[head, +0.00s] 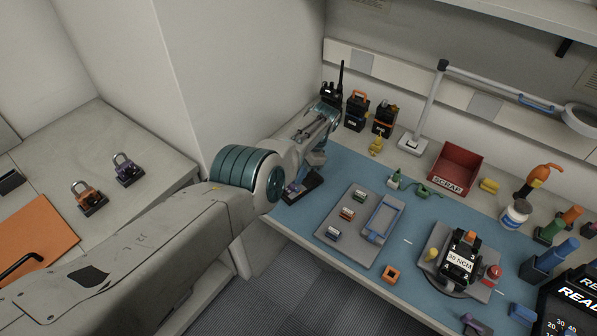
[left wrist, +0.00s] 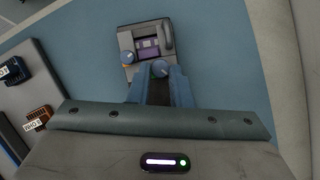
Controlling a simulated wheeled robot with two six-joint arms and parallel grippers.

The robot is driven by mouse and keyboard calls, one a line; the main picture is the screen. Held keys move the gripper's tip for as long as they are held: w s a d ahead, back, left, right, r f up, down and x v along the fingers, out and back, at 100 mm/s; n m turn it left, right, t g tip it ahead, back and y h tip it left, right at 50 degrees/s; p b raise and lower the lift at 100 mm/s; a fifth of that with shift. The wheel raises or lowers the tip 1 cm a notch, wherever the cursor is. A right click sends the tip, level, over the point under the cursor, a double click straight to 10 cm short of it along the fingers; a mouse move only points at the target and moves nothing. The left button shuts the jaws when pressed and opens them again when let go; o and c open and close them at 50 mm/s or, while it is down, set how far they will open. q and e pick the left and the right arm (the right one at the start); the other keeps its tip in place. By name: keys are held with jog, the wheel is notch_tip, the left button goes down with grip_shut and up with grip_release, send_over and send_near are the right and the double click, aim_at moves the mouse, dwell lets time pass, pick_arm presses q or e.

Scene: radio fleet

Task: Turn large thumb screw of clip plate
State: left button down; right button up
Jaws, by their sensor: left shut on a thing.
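The clip plate (left wrist: 126,38) is a small grey fixture on the blue mat, at the top middle of the left wrist view. It has a purple and white piece in its middle and a dark bar at its right. A smaller blue-grey knob (left wrist: 128,57) sits at its lower left corner. The large thumb screw (left wrist: 159,67) is a rounder blue-grey knob at its near edge. My left gripper (left wrist: 158,79) is shut on this knob. In the head view, the clip plate (head: 308,188) is partly hidden behind my left arm. My right gripper is not in view.
A grey tray (head: 337,208) with small modules lies right of the clip plate. Radios (head: 333,93), a lamp stand (head: 412,142) and a red scrap bin (head: 456,167) stand behind. A 38 NCM device (head: 459,263) sits at right. A wall panel (head: 230,70) rises close left.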

pick_arm(q)
jog(key=c, duration=1.3)
grip_release()
jog(key=shift+f, duration=0.1)
